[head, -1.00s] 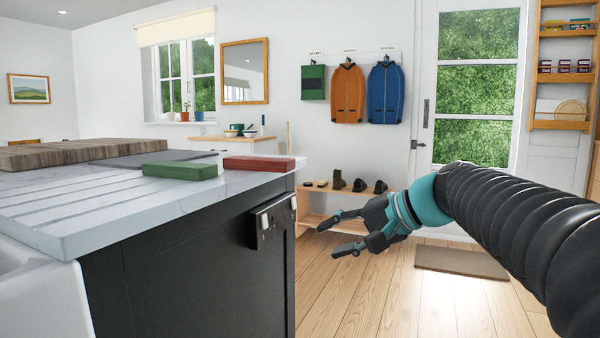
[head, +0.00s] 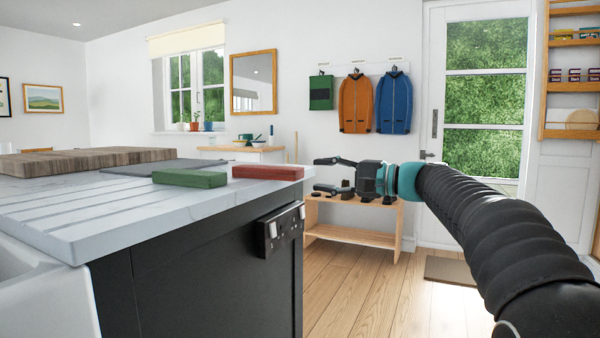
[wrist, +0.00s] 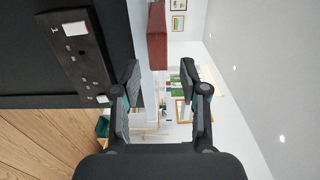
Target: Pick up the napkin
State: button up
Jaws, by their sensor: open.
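A flat green block (head: 189,178) and a flat red block (head: 268,172) lie near the right end of the pale countertop (head: 130,205). Either could be a folded napkin; I cannot tell which, if either, is the napkin. The red block also shows in the wrist view (wrist: 157,38), at the top, beyond my fingertips. My gripper (head: 320,174) is open and empty, right of the counter's end and about level with the red block in the head view. Its two fingers are spread apart in the wrist view (wrist: 160,75).
A wooden board (head: 85,160) and a dark grey slab (head: 165,165) lie on the counter. A socket plate (head: 281,229) is on the dark cabinet's end. A wooden shoe bench (head: 350,238) stands behind my gripper. The floor (head: 350,295) right of the cabinet is clear.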

jog(key=shift+p+x, duration=0.5)
jog(key=shift+x, duration=2.3)
grip_shut()
jog(key=p, duration=0.4)
send_near(300, 173)
jog(key=s+d+r, duration=0.1)
jog(key=d+r, duration=0.3)
jog(key=r, duration=0.3)
jog(key=shift+s+r, duration=0.25)
jog(key=shift+r, duration=0.05)
jog(key=shift+d, duration=0.1)
